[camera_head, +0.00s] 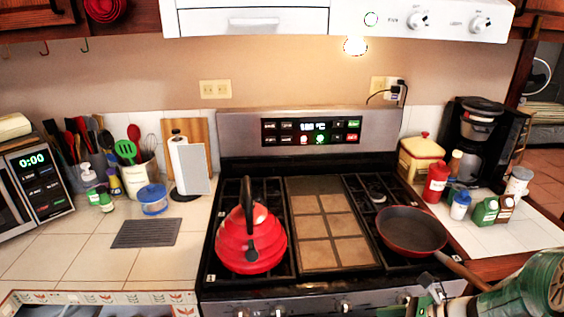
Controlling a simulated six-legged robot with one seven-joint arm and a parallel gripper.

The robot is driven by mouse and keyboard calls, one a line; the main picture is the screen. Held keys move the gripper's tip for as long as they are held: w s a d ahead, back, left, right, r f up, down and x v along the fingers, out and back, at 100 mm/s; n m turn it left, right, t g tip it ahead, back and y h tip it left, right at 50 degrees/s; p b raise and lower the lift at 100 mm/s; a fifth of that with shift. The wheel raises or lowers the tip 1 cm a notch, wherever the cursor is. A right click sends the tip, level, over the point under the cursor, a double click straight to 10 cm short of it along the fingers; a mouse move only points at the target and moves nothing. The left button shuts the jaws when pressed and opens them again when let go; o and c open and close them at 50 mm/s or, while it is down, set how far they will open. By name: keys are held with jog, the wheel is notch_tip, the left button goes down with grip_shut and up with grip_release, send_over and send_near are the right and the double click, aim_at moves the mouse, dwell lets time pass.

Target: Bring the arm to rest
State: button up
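My arm enters at the lower right corner, with a green and grey link nearest the camera. My gripper (428,284) seems to be the small grey part in front of the stove's right front edge, near the pan's handle. It is small and partly cut off by the bottom edge, so I cannot tell whether its fingers are open or shut. I see nothing clearly held in it.
A red kettle (250,245) stands on the stove's left burners. A dark frying pan (412,229) sits at the right, its handle pointing toward my arm. Several bottles, a yellow canister (421,160) and a coffee maker (478,140) crowd the right counter.

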jog(key=s+a+r+n+h, duration=0.2)
jog(key=r+n, duration=0.3)
jog(key=n, duration=0.3)
jog(key=s+a+r+n+h, duration=0.2)
jog(key=a+r+n+h, duration=0.1)
jog(key=n, duration=0.6)
jog(key=s+a+r+n+h, duration=0.2)
jog(key=a+r+n+h, duration=0.1)
jog(key=r+n+h, duration=0.2)
notch_tip(320, 180, up, 3)
jog(key=n, duration=0.4)
jog(key=shift+s+a+t, duration=0.2)
jog(key=shift+s+t, duration=0.1)
jog(key=shift+f, duration=0.1)
